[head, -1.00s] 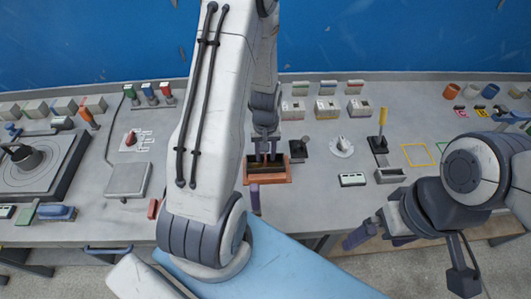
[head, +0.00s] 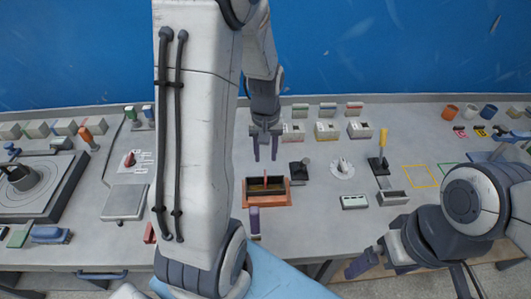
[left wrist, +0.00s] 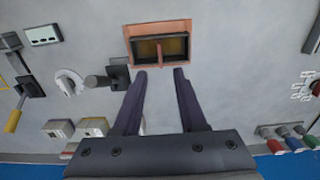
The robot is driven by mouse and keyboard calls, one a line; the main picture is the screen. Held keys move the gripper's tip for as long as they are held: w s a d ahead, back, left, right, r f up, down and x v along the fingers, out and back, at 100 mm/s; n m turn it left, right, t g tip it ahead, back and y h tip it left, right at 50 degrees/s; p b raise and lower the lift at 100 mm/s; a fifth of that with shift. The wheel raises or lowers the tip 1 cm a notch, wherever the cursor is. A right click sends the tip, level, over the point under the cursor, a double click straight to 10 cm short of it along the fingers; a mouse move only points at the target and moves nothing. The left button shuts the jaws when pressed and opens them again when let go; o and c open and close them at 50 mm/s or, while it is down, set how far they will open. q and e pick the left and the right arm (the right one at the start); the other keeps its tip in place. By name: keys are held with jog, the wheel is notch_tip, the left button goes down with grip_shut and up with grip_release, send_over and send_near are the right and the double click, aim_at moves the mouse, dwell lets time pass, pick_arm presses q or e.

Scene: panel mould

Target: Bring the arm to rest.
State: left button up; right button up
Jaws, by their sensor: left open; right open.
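My left gripper (head: 265,154) hangs from its arm above the back part of the table, with its fingers apart and nothing between them. In the left wrist view the two dark fingers (left wrist: 160,72) point toward the orange-rimmed mould box (left wrist: 130,32) and are clear of it. The mould box also shows in the head view (head: 245,200), in front of the left gripper. My right gripper (head: 365,262) is at the lower right near the table's front edge. It is open, and I see nothing held in it.
A purple-handled item (head: 254,221) stands at the mould's front. A black lever base (head: 299,172) and a white dial (head: 342,169) are to its right. A grey flat plate (head: 124,202) and a round turntable (head: 22,180) lie left. Boxes (head: 327,130) line the back.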

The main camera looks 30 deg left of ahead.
dwell(0.5)
pick_arm(q)
jog(key=s+d+r+m, duration=0.2)
jog(key=d+m, duration=0.1)
jog(key=d, duration=0.4)
jog(key=s+d+r+m, duration=0.2)
jog(key=d+r+m, duration=0.1)
jog(key=d, duration=0.4)
jog(key=s+d+r+m+h, duration=0.1)
jog(key=s+d+r+m, duration=0.2)
jog(key=s+d+m, duration=0.5)
jog(key=s+d+b, duration=0.1)
jog(key=s, duration=0.4)
jog(key=shift+s+d+m, duration=0.15)
jog(key=shift+d+m, duration=0.15)
jog(key=shift+d, duration=0.1)
